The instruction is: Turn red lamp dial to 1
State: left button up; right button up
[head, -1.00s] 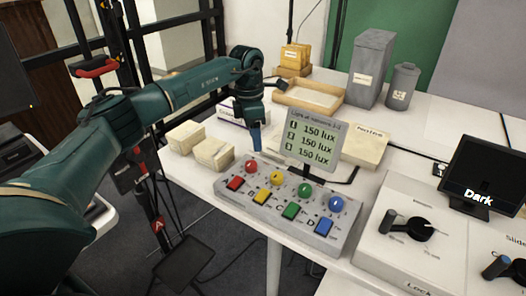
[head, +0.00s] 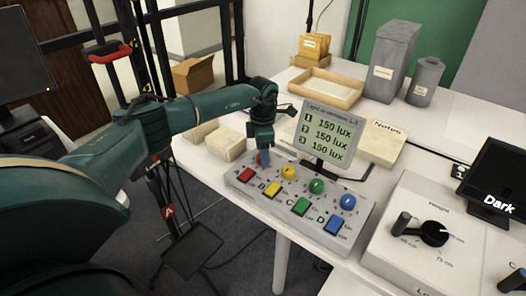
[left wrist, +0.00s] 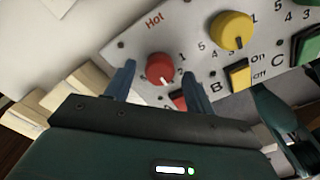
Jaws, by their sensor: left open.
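The red lamp dial (left wrist: 160,68) is a round red knob on the grey control box (head: 240,192). In the head view the dial (head: 262,158) is mostly hidden by my left gripper (head: 263,150), which points down over it. In the left wrist view my open left gripper (left wrist: 157,80) has one blue finger on each side of the dial, with gaps to it. I cannot tell how low the fingertips are. A red switch (head: 245,174) sits in front of the dial.
Yellow (head: 288,172), green (head: 317,186) and blue (head: 348,202) dials stand in a row to the right, each with a switch. A screen (head: 325,132) reading 150 lux on three lines stands behind the box. Pale boxes (head: 226,144) lie to the left.

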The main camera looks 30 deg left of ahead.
pick_arm(q)
jog(key=shift+f, duration=0.25)
jog(key=c, duration=1)
jog(key=shift+o, duration=0.2)
